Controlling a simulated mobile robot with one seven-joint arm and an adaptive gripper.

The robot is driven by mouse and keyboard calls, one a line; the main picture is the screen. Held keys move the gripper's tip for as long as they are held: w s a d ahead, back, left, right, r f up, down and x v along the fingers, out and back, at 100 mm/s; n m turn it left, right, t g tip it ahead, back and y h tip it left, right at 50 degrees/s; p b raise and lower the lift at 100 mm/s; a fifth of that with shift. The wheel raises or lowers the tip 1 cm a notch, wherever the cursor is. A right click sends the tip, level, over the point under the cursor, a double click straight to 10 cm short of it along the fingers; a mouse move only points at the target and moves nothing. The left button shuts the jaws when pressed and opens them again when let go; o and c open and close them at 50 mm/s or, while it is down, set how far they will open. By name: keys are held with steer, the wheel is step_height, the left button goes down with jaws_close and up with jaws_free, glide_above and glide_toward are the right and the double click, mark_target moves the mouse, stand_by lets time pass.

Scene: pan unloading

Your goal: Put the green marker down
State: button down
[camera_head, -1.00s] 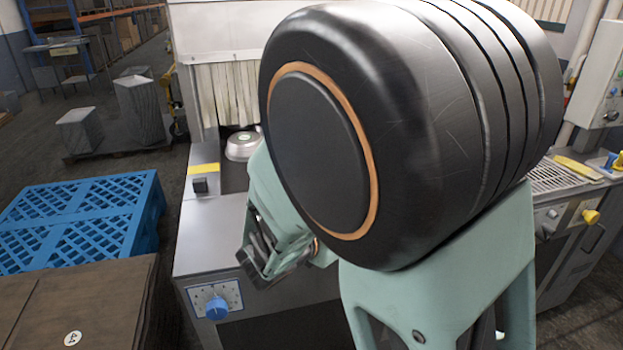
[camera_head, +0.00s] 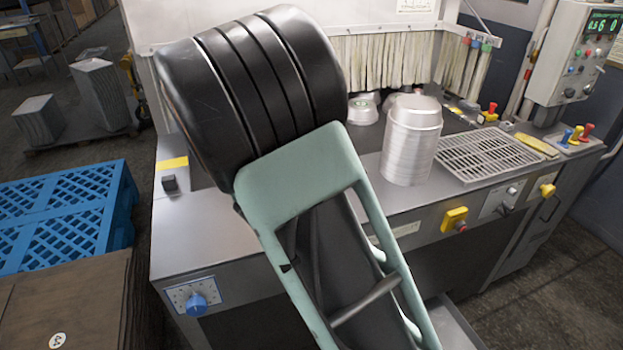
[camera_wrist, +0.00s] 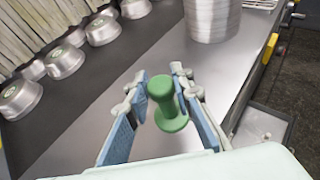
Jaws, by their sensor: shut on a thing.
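The green marker (camera_wrist: 163,102) shows in the wrist view as a green knob-like piece with a round top and a wider flange below. My gripper (camera_wrist: 160,84) is shut on it, with one blue-padded finger on each side. The marker is held over the grey metal worktop (camera_wrist: 205,72). In the head view my own arm hides the gripper and the marker. Several silver pans (camera_wrist: 64,60) with green spots on top sit on the dark belt at the left of the wrist view.
A tall stack of silver pans (camera_head: 410,140) stands on the worktop right of my arm. A metal grate (camera_head: 487,155) lies beyond it. Strip curtains (camera_head: 385,60) hang behind the belt. A blue pallet (camera_head: 60,215) is at the left. The worktop's front left is bare.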

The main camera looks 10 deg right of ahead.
steer(key=shift+w+d+f+p, duration=0.15)
steer(key=shift+w+f, duration=0.65)
steer(key=shift+f, duration=0.65)
steer(key=shift+w+d+f+p, duration=0.2)
steer(key=shift+w+f, duration=0.6)
steer(key=shift+f, duration=0.65)
steer(key=shift+w+d+f+p, duration=0.15)
steer(key=shift+w+f, duration=0.65)
steer(key=shift+f, duration=0.65)
steer(key=shift+f+b, duration=0.3)
steer(key=shift+b, duration=0.05)
steer(key=c, duration=1.7)
jaws_free()
steer(key=shift+r, duration=0.15)
